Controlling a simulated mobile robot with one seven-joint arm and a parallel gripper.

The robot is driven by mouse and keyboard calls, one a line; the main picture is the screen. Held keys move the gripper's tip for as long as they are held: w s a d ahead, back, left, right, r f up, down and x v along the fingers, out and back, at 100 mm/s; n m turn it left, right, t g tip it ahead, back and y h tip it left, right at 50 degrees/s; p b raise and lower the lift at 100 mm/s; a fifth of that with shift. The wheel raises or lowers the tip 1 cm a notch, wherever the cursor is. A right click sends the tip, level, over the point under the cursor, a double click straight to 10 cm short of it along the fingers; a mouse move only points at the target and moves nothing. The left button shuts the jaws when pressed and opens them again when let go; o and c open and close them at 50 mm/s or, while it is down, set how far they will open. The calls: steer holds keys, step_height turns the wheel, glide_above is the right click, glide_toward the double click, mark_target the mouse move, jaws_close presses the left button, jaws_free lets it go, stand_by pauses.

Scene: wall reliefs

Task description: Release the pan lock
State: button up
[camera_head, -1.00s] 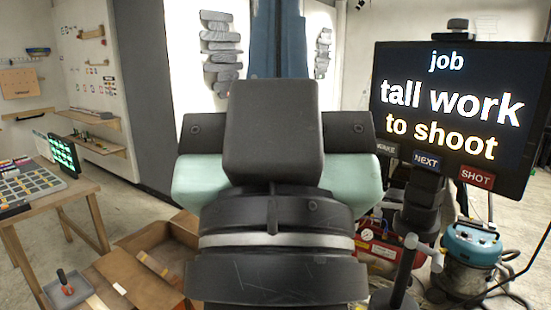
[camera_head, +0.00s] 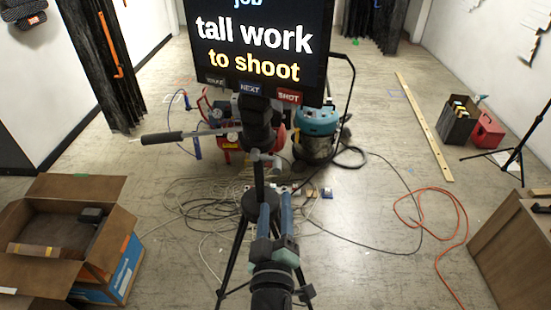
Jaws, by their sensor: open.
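A black tripod (camera_head: 234,255) stands in front of me, with its dark head (camera_head: 256,122) just below the screen. A pan handle (camera_head: 163,138) with a dark grip sticks out to the left from the head. A small pale lever or knob (camera_head: 264,157) shows under the head; I cannot tell whether it is the pan lock or how it is set. My gripper (camera_head: 276,208) reaches up from the bottom centre, its two blue fingers open and apart. They overlap the lower tripod column in view; contact cannot be told.
A screen (camera_head: 255,45) reads "tall work to shoot", with NEXT and SHOT labels below. Behind are a red machine (camera_head: 226,128) and a teal vacuum (camera_head: 316,122). Loose cables and an orange cord (camera_head: 462,215) cross the floor. A cardboard box (camera_head: 112,232) stands left, a wooden cabinet (camera_head: 515,250) right.

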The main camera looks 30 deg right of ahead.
mark_target(276, 174)
steer(key=p+x, duration=0.1)
steer(key=x, duration=1.1)
steer(key=shift+r, duration=0.1)
